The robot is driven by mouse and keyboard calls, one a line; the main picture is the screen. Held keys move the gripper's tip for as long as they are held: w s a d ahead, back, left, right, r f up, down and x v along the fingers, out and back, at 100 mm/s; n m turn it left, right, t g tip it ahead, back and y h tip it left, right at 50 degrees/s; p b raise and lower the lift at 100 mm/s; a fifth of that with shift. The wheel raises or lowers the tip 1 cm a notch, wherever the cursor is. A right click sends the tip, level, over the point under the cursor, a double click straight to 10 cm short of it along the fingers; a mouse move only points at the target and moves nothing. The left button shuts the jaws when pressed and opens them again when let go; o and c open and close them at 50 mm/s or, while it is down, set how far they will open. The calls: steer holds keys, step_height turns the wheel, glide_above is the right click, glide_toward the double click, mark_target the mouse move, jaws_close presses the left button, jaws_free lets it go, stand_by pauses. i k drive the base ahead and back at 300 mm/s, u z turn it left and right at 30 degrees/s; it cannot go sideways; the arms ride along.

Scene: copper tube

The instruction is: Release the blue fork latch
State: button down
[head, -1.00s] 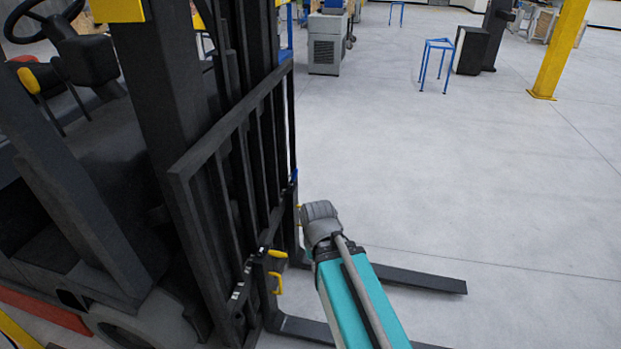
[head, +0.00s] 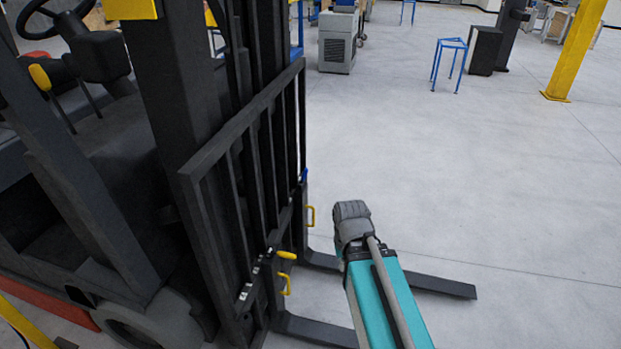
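The blue fork latch (head: 305,175) is a small blue piece at the right edge of the forklift's black load backrest (head: 245,150), above a yellow handle (head: 311,216). It is small in the head view, and its exact position is hard to tell. My teal arm with a grey joint reaches up from the bottom of the picture, and the joint appears to the right of and below the blue latch, apart from it in the picture. My gripper does not show.
Two black forks (head: 430,284) stick out to the right, low over the floor, partly behind my arm. More yellow handles (head: 286,284) are on the near side of the carriage. Grey floor to the right is clear. A blue stand (head: 449,65) and yellow post (head: 575,50) stand farther back.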

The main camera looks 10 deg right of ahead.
mark_target(305, 173)
steer(key=z, duration=0.05)
steer(key=i, duration=1)
steer(key=u, duration=0.05)
